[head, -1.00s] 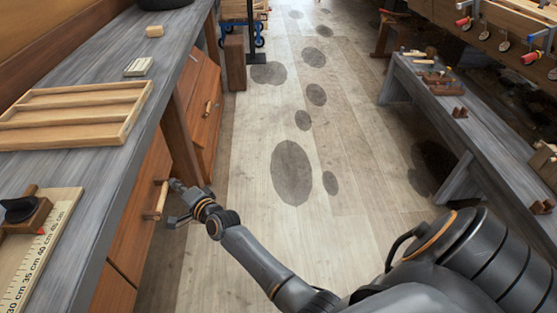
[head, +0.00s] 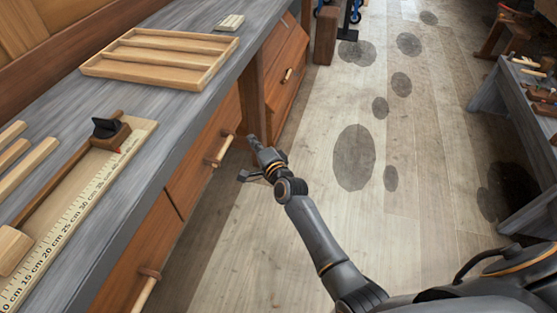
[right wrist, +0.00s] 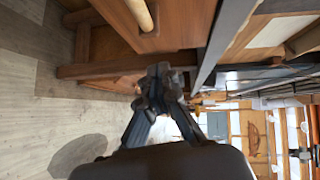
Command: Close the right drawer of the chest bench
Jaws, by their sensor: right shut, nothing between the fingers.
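The chest bench has a grey top (head: 190,100) and wooden drawer fronts along its aisle side, in the left half of the head view. The farther of the two nearer fronts, the right drawer (head: 203,155), has a pale bar handle (head: 219,151). Its front looks about in line with the nearer drawer (head: 140,250); I cannot tell any small gap. My right gripper (head: 253,142) is shut and empty, just right of that handle and apart from it. In the right wrist view the closed fingers (right wrist: 162,75) show below a pale handle (right wrist: 140,14). My left gripper is out of view.
A compartment tray (head: 160,58), a ruler (head: 75,215) and wood pieces lie on the bench top. Beyond a bench leg (head: 250,92) is another wooden front (head: 285,70) with a handle.

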